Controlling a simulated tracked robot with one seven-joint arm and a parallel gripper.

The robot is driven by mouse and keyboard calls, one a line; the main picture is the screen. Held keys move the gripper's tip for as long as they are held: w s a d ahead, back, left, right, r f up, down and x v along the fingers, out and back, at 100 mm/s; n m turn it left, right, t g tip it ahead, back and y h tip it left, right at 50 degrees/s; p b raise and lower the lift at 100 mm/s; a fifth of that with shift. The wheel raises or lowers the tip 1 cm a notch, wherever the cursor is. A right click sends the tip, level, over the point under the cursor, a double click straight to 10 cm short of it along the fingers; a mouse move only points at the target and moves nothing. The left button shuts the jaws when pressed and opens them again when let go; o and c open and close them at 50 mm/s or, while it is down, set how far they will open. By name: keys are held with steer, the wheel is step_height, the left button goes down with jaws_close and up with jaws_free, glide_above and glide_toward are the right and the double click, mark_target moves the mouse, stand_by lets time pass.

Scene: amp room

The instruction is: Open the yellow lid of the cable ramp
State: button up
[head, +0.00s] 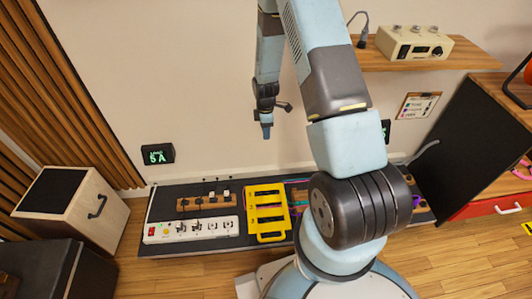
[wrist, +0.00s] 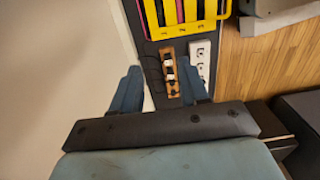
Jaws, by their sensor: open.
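The cable ramp's yellow lid (head: 267,213) shows in the head view as a slotted panel on the dark floor board, with a handle-like bar at its near end. In the wrist view the lid (wrist: 158,33) is at the top edge, with numbers on its border and coloured strips in its slots; much of it is cut off. I cannot tell whether the lid is raised at all. My gripper (head: 266,131) hangs in the air near the wall, well above the board and apart from the lid. In the wrist view my gripper (wrist: 158,88) has its fingers spread, with nothing between them.
A white power strip (head: 191,230) and a wooden block with plugs (head: 207,201) lie left of the ramp. A wooden speaker box (head: 72,206) stands at the left. A shelf (head: 420,54) bears a beige amp (head: 413,43). My arm hides the board's right part.

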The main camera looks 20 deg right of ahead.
steer(key=shift+r, duration=0.1)
steer(key=s+r+m+t, duration=0.1)
steer(key=s+r+m, duration=0.2)
steer(key=r, duration=0.9)
steer(key=s+r+m+t, duration=0.1)
steer(key=s+r+m, duration=0.1)
steer(key=r, duration=0.9)
steer(key=s+r+m+t, duration=0.1)
steer(key=s+r+m, duration=0.2)
steer(key=r, duration=0.9)
steer(key=s+a+r+m+t, duration=0.1)
steer(key=s+r+m, duration=0.2)
steer(key=s+r, duration=0.4)
steer(key=s+a+r+m+t, duration=0.1)
steer(key=s+r+m, duration=0.3)
steer(key=s, duration=1.2)
step_height(320, 180, up, 4)
steer(key=shift+s+r+m+t, duration=0.1)
steer(key=shift+s+m+t, duration=0.05)
steer(key=shift+m+t, duration=0.2)
